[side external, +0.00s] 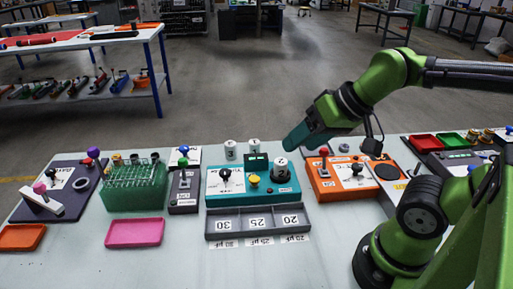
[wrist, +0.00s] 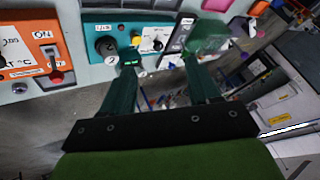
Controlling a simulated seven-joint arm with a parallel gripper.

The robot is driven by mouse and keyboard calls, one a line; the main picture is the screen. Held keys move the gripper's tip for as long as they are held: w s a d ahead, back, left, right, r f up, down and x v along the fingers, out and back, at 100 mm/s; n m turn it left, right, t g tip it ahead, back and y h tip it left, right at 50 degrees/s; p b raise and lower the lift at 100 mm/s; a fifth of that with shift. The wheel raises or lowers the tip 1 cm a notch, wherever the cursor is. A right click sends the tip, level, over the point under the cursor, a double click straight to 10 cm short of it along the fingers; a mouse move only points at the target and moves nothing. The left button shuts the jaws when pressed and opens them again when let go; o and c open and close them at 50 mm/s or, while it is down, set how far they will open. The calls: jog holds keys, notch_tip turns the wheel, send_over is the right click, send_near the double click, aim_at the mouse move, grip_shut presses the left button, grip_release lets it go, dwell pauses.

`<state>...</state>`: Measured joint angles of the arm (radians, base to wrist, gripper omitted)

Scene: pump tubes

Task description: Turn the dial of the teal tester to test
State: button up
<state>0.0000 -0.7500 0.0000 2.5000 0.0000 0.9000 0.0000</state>
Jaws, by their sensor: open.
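The teal tester (side external: 232,200) stands mid-table in the side view. Its black dial (side external: 224,176) sits on a white plate at its left, with a yellow button (side external: 254,180) and a numbered cylinder (side external: 280,172) to the right. In the wrist view the tester (wrist: 122,29) is upside down, with the dial (wrist: 157,44) just beyond the fingertips. The dial's pointing is too small to read. My gripper (side external: 292,143) is open and empty, above and behind the tester's right side. Its two teal fingers also show in the wrist view (wrist: 160,66), apart from the dial.
A grey three-slot tray (side external: 258,235) lies in front of the tester. Two numbered cylinders (side external: 230,150) stand behind it. An orange device (side external: 325,190) with a red lever is at right, and a dark switch box (side external: 184,200) and green tube rack (side external: 134,197) at left.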

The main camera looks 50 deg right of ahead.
jog(key=n+g+h, duration=0.2)
jog(key=n+g, duration=0.4)
jog(key=g, duration=0.1)
send_over(225, 171)
jog(key=shift+f, duration=1.35)
jog(key=shift+m, duration=0.3)
notch_tip(225, 171, down, 16)
jog(key=shift+f, duration=0.25)
jog(key=shift+c, duration=0.3)
jog(key=c, duration=1)
